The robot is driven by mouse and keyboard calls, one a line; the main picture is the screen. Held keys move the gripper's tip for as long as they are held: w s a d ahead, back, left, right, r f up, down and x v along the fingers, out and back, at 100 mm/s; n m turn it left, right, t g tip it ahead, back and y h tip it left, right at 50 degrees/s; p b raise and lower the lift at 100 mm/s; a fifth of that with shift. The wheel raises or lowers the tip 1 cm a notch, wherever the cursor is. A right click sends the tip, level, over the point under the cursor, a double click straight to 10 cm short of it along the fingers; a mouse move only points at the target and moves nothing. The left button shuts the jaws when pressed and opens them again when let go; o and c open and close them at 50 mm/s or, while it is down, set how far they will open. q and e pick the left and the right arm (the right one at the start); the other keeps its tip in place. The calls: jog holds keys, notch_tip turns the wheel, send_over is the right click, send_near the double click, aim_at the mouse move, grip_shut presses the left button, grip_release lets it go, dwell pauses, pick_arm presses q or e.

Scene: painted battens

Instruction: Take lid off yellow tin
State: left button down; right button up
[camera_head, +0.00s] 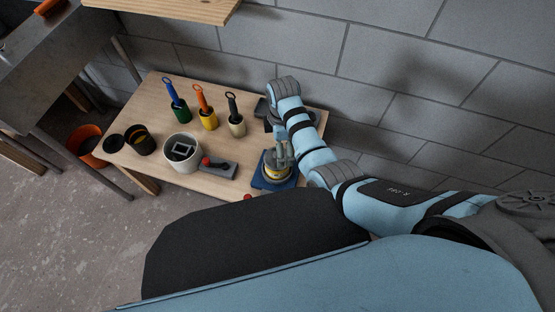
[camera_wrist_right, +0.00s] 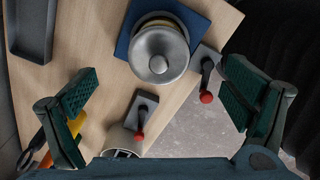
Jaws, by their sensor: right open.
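The yellow tin (camera_head: 275,172) stands on a blue mat (camera_head: 262,183) at the right of the wooden table, partly hidden by my right gripper (camera_head: 282,153). In the right wrist view the grey metal lid (camera_wrist_right: 178,45) with its round knob (camera_wrist_right: 158,64) sits on the tin, with a thin yellowish band showing at its edge. My right gripper (camera_wrist_right: 160,95) is open and empty there, its green-padded fingers spread wide to the left and right. The lid lies ahead of the fingers, between their lines; I see no contact. My left gripper is not in view.
Two red-knobbed clamps (camera_head: 217,169) (camera_head: 248,197) flank the mat. A white bucket (camera_head: 183,160), several pots with brush-like handles (camera_head: 207,119), a dark tin (camera_head: 140,144) and a black disc (camera_head: 113,143) stand leftward. A dark tray (camera_wrist_right: 33,30) lies near the tin. A block wall stands behind.

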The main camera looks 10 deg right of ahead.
jog(key=f+b, duration=0.1)
jog(key=f, duration=0.1)
jog(key=f+b, duration=0.1)
jog(key=f, duration=0.1)
jog(key=f+b, duration=0.1)
jog(key=f, duration=0.1)
jog(key=shift+w+a+f, duration=0.15)
jog(key=shift+a+f, duration=0.1)
jog(key=shift+a, duration=0.1)
jog(key=shift+r, duration=0.15)
jog(key=c, duration=1.3)
jog(key=shift+s+r, duration=0.1)
jog(key=shift+s, duration=0.1)
jog(key=c, duration=0.6)
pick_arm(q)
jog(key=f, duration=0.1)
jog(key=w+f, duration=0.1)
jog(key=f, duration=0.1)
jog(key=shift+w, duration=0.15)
pick_arm(e)
jog(key=shift+c, duration=0.8)
jog(key=shift+c, duration=0.6)
